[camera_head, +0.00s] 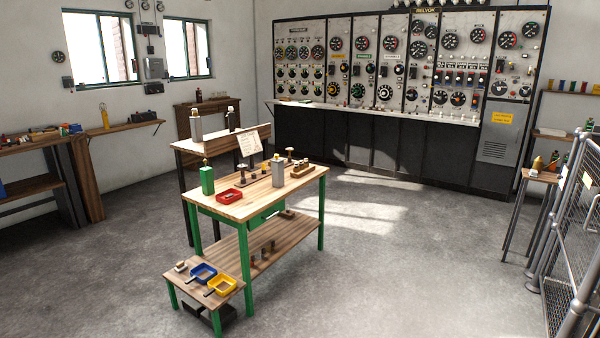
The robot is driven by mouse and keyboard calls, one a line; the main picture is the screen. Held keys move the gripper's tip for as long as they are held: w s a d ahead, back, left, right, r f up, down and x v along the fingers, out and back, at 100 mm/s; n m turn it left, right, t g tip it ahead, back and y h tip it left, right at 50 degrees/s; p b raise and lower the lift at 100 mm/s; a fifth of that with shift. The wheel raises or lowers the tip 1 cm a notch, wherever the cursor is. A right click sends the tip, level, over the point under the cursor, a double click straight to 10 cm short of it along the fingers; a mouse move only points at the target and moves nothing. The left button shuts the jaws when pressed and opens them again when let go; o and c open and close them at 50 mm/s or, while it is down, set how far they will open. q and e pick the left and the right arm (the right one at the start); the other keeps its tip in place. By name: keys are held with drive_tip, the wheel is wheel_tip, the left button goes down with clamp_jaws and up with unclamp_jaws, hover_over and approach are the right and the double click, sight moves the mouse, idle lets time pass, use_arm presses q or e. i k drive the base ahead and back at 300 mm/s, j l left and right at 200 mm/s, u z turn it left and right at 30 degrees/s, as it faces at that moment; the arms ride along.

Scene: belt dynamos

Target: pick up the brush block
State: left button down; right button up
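I cannot tell for certain which item is the brush block. A small pale block with a darker underside (181,266) sits at the back left of the low side table (190,289). A wooden block with small upright parts (302,169) sits at the right end of the green-legged workbench (262,199). Both are small and far off at this distance. Neither of my grippers is in view.
The workbench also holds a red tray (230,196), a green bottle (207,180) and a grey bottle (278,171). Blue (203,274) and yellow (221,286) trays share the low table. Metal railing (575,235) stands at right. The surrounding floor (400,260) is open.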

sight(298, 172)
drive_tip(key=i+j, duration=0.1)
drive_tip(key=i, duration=0.45)
drive_tip(key=i+j, duration=0.1)
drive_tip(key=i, duration=0.45)
drive_tip(key=i+j, duration=0.1)
drive_tip(key=i, duration=0.45)
drive_tip(key=i+j+z, duration=0.1)
drive_tip(key=i, duration=0.45)
drive_tip(key=i+j, duration=0.1)
drive_tip(key=i, duration=0.45)
drive_tip(key=i+j, duration=0.15)
drive_tip(key=i, duration=0.4)
drive_tip(key=i+l+u, duration=0.15)
drive_tip(key=u, duration=0.75)
drive_tip(key=i+l+u, duration=0.15)
drive_tip(key=l+u, duration=0.2)
drive_tip(key=l, duration=0.35)
drive_tip(key=l+u, duration=0.3)
drive_tip(key=l, duration=0.45)
drive_tip(key=l+u, duration=0.35)
drive_tip(key=l, duration=1.45)
drive_tip(key=k+l, duration=0.1)
drive_tip(key=l, duration=0.95)
drive_tip(key=k, duration=0.15)
drive_tip(key=i, duration=0.15)
drive_tip(key=u, duration=0.05)
